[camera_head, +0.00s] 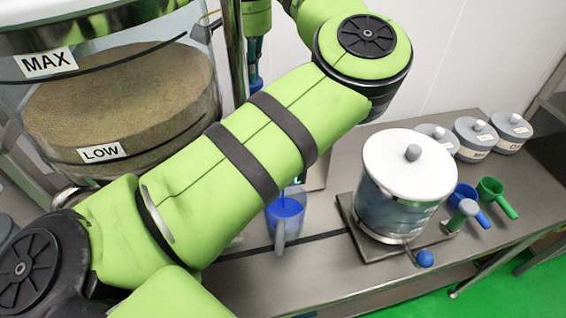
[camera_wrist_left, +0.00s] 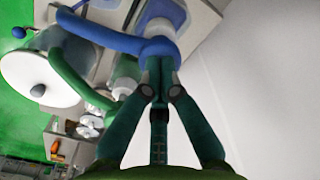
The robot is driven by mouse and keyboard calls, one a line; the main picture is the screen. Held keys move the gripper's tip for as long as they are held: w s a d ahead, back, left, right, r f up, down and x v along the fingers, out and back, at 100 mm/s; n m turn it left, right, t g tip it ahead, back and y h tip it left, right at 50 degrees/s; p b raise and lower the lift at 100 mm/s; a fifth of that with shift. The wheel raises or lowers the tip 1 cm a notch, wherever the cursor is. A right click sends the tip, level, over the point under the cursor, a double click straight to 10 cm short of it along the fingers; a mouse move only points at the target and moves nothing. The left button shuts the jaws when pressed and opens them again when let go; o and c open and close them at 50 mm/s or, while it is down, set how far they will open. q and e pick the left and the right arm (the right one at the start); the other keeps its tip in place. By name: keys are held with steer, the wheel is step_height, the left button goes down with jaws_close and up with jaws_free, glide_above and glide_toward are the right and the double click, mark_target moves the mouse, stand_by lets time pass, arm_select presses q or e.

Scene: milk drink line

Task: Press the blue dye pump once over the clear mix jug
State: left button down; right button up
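The clear mix jug (camera_head: 287,222) stands on the counter with blue contents in it, partly hidden behind my left arm. It also shows at the top of the left wrist view (camera_wrist_left: 165,14). The blue dye pump (camera_wrist_left: 152,46) has a curved blue spout reaching left in the wrist view. My left gripper (camera_wrist_left: 160,78) has its dark teal fingers together, with nothing seen between them. Their tips overlap the blue pump top in this view; I cannot tell whether they touch. In the head view the left gripper (camera_head: 256,80) points down beside a metal post. My right gripper is not in view.
A green curved spout (camera_wrist_left: 75,80) runs beside the blue one. A white-lidded pot (camera_head: 405,200) with a blue-knobbed tap stands right of the jug. Blue and green scoops (camera_head: 495,198) and grey-lidded canisters (camera_head: 475,138) are farther right. A large MAX/LOW tank (camera_head: 110,100) fills the left.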

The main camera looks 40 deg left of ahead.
arm_select(q)
steer(key=shift+f, duration=0.1)
steer(key=shift+r+p, duration=1.35)
steer(key=shift+r, duration=0.35)
step_height(320, 180, up, 6)
steer(key=p, duration=0.4)
steer(key=shift+p, duration=0.4)
